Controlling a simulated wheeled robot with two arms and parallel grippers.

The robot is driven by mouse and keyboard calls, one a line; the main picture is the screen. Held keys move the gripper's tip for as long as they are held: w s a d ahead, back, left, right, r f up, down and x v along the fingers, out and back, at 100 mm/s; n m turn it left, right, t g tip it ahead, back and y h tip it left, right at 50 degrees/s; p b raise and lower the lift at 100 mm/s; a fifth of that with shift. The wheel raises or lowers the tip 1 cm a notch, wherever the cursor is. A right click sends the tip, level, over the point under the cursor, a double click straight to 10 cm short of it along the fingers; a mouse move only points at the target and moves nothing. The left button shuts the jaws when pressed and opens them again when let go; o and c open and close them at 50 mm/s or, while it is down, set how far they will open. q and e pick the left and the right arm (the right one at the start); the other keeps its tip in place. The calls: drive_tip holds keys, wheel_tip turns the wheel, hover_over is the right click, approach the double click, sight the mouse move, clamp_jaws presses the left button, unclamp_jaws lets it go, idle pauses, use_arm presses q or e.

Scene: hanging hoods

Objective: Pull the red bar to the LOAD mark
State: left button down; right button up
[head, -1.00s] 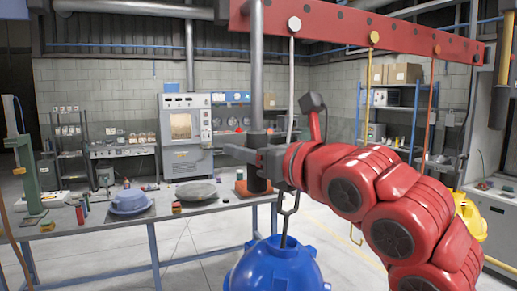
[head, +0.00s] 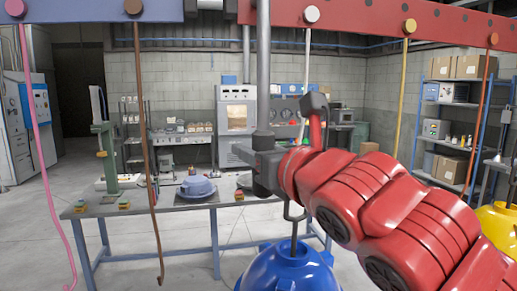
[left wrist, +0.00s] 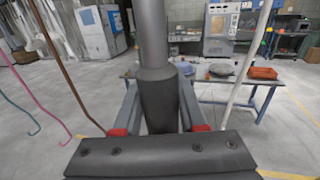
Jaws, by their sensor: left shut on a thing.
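The red bar (head: 370,20) runs overhead across the upper right of the head view, with round knobs along it. A dark grey pole (head: 263,60) hangs down from near its left end. My left gripper (head: 262,168) is shut on the pole's thicker lower part, which stands upright between the fingers in the left wrist view (left wrist: 157,92). A rounded blue hood (head: 290,270) hangs from a pale hook under the bar. I see no readable LOAD mark. My right gripper is not in view.
A blue-purple overhead bar (head: 90,10) carries a pink hook (head: 42,150) and a brown hook (head: 148,150) at the left. A workbench (head: 150,208) with parts on it stands behind the pole. A yellow hood (head: 497,228) is at the right. Floor at the left is open.

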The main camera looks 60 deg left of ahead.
use_arm(q)
drive_tip(key=shift+r, duration=0.1)
drive_tip(key=shift+c, duration=2.3)
unclamp_jaws()
drive_tip(key=shift+d, duration=0.1)
drive_tip(key=s+d+b, duration=0.2)
drive_tip(key=d+b, duration=0.5)
drive_tip(key=d, duration=1)
drive_tip(key=shift+s, duration=0.1)
